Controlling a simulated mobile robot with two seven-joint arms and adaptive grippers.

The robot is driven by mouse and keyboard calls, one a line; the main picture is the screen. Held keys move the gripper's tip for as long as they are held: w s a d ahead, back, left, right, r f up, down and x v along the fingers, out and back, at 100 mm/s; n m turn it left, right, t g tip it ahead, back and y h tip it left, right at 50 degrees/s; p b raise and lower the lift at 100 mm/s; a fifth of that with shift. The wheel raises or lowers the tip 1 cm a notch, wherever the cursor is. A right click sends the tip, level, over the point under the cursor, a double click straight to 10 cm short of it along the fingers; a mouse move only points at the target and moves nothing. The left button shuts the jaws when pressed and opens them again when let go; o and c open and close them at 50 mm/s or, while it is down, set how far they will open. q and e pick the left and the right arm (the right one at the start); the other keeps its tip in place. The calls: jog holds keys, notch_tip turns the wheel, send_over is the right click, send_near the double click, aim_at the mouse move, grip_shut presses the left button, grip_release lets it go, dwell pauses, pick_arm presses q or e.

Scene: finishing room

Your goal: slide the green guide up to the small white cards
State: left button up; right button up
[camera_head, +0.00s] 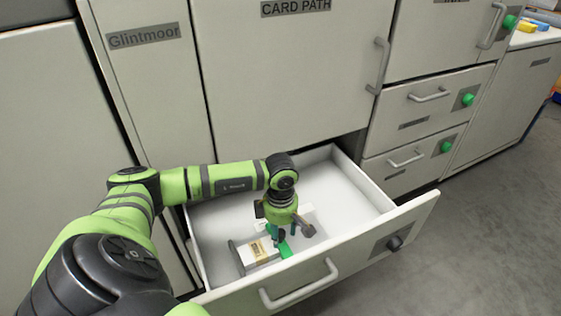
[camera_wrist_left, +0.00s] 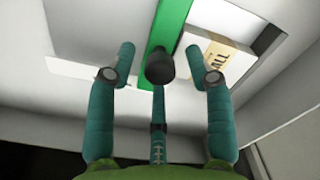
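The green guide (camera_head: 286,250) stands in the open drawer, just right of the small white cards (camera_head: 256,249), a stack with a tan label band. In the left wrist view the guide (camera_wrist_left: 165,28) is a green strip with a dark round knob (camera_wrist_left: 160,67); the white cards (camera_wrist_left: 217,55) lie close on its right. I cannot tell whether guide and cards touch. My left gripper (camera_head: 280,236) is low in the drawer above the guide. In the wrist view its teal fingers (camera_wrist_left: 159,72) are spread around the knob, with gaps visible. My right gripper is out of view.
The pulled-out drawer (camera_head: 370,238) has walls on every side of the gripper; its floor is clear toward the back right. A grey end plate (camera_head: 236,258) stands left of the cards. A flat white piece (camera_wrist_left: 75,69) lies left of the guide in the wrist view.

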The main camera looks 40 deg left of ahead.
aim_at(281, 232)
pick_arm(q)
jog(key=shift+r, duration=0.15)
notch_tip(281, 232, up, 12)
dwell(0.4)
dwell(0.4)
